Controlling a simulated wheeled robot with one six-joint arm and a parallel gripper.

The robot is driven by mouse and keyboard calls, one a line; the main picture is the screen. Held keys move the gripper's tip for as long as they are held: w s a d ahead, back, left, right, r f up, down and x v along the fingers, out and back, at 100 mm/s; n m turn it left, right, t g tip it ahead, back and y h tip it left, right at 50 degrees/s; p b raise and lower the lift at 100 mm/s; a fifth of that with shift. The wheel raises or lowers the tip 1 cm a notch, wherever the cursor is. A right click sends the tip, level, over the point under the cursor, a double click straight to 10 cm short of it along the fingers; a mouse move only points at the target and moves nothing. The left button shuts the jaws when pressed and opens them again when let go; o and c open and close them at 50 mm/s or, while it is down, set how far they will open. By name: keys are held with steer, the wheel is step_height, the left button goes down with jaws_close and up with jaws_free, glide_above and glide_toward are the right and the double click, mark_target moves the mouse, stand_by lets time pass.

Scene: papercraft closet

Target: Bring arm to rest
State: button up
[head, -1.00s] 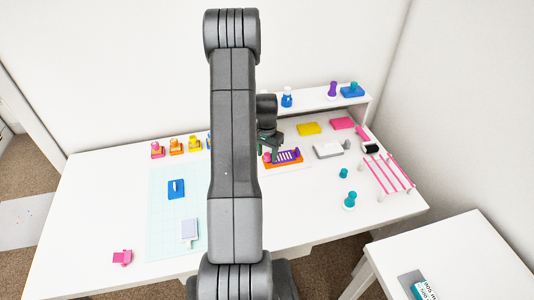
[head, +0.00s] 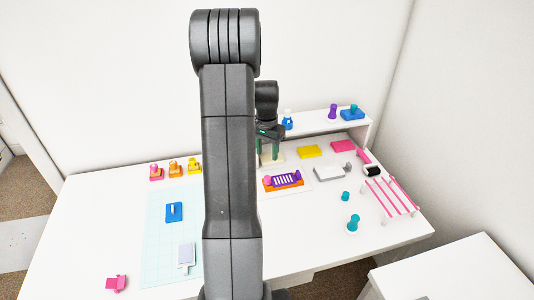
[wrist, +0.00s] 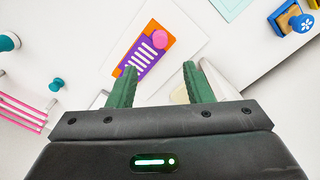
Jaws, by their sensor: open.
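My gripper (head: 269,146) hangs above the back middle of the white table, behind the orange and purple piece in the head view. In the wrist view its two green fingers (wrist: 160,86) stand apart with nothing between them. The orange and purple piece (head: 284,181) with a pink knob lies on a white sheet, apart from the fingers; it also shows in the wrist view (wrist: 142,58) beyond the fingertips. My upper arm hides part of the table's middle in the head view.
A white shelf (head: 318,120) with several stampers stands at the back. A rack with pink rods (head: 390,194) and teal pieces (head: 353,222) are at right. A pale green mat (head: 160,235) with a blue block (head: 174,212) lies left. The front right of the table (head: 310,240) is clear.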

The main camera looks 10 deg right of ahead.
mark_target(267, 177)
steer(key=shift+f, duration=0.1)
step_height(267, 177, down, 12)
steer(key=shift+r+p, duration=0.2)
steer(key=shift+p, duration=0.9)
steer(key=shift+r+b, duration=0.35)
steer(key=shift+r, duration=0.85)
steer(key=shift+f, duration=0.15)
